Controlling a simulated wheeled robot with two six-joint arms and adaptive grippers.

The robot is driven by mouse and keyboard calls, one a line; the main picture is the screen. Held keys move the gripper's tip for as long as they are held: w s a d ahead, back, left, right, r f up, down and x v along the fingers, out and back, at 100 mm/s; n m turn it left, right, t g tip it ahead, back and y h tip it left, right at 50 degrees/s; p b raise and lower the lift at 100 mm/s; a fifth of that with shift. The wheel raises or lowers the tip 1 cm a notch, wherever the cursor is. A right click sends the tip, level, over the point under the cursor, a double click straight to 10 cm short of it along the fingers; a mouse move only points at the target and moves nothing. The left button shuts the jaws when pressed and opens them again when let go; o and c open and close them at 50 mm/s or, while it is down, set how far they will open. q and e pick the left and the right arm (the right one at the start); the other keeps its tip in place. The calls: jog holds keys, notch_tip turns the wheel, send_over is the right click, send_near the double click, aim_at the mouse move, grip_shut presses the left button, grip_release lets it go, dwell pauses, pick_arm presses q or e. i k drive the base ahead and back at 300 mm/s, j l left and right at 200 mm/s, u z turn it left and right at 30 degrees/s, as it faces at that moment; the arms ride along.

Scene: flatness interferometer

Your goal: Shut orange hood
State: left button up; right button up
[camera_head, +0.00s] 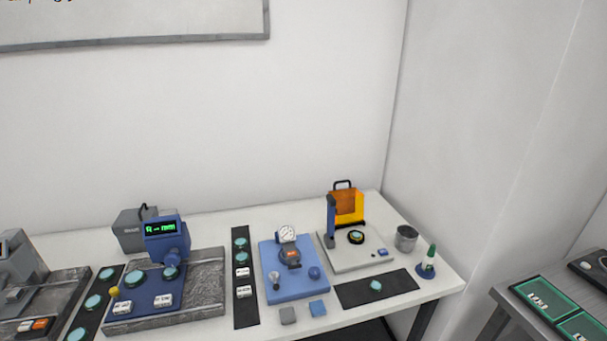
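The orange hood (346,204) is at the back of a white instrument base (378,264) on the right part of the table. It stands tilted up, with a dark handle at its top edge, so it looks open. A blue post (331,222) stands at its left. A round black-rimmed part (356,237) sits uncovered on the base in front of the hood. Small blue and dark parts are near the base's right front. Neither of my grippers is in view.
A blue plate with a dial gauge (287,234) stands left of the hood's base. A grey cup (405,238) and a green-tipped bottle (428,262) stand to its right. A dark mat (350,294) lies in front. Further left is an instrument with a green display (161,229).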

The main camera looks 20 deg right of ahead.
aim_at(345, 202)
jog(key=i+l, duration=0.1)
jog(key=l, duration=0.35)
jog(key=i+l, duration=0.15)
jog(key=l, duration=0.25)
jog(key=i+l, duration=0.1)
jog(key=l, duration=0.35)
jog(key=i+l, duration=0.15)
jog(key=l, duration=0.25)
